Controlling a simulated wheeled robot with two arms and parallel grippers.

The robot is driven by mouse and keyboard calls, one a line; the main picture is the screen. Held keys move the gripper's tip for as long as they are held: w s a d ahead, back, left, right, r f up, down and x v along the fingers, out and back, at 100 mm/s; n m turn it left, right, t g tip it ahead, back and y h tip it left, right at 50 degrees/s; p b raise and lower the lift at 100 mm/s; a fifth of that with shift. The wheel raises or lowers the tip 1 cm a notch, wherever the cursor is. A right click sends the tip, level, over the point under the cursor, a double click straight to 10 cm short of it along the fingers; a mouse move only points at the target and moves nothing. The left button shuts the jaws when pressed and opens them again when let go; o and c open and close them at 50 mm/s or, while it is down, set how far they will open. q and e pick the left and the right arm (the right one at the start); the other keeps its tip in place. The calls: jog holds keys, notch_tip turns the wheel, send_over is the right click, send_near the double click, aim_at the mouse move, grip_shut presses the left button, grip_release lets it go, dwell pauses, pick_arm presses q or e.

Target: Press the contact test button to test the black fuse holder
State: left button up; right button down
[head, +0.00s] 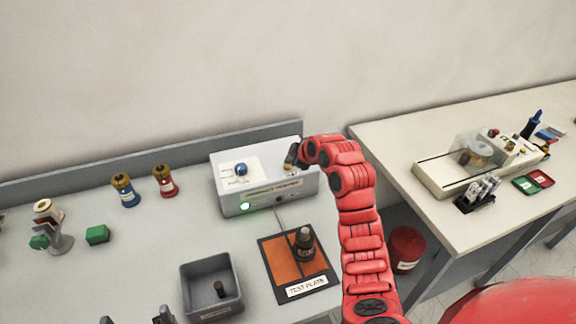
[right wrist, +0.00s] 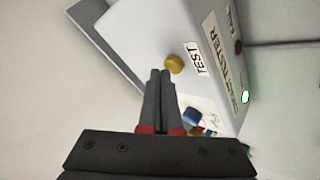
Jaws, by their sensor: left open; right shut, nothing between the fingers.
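The white tester box (head: 235,205) stands at the back of the grey bench. Its yellow test button (right wrist: 175,64), beside a TEST label, sits on its top. My right gripper (right wrist: 160,73) is shut and empty, its fingertips right at the button's edge; I cannot tell whether they touch. In the head view this gripper (head: 291,156) is over the tester's right end. The black fuse holder (head: 305,246) stands upright on the orange test plate (head: 280,257) in front of the tester. My left gripper (head: 136,320) is open and empty at the bottom edge, only its fingertips showing.
A green light (head: 245,205) glows on the tester's front, near a blue knob (head: 241,169) on top. A grey bin (head: 208,268) holds a small dark part. Blue (head: 126,192) and red (head: 164,182) bushings stand further left. A second table (head: 400,150) is at right.

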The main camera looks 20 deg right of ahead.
aim_at(290, 167)
jog(key=shift+r+b, duration=0.65)
jog(key=shift+r, duration=2.4)
jog(key=shift+f, duration=0.1)
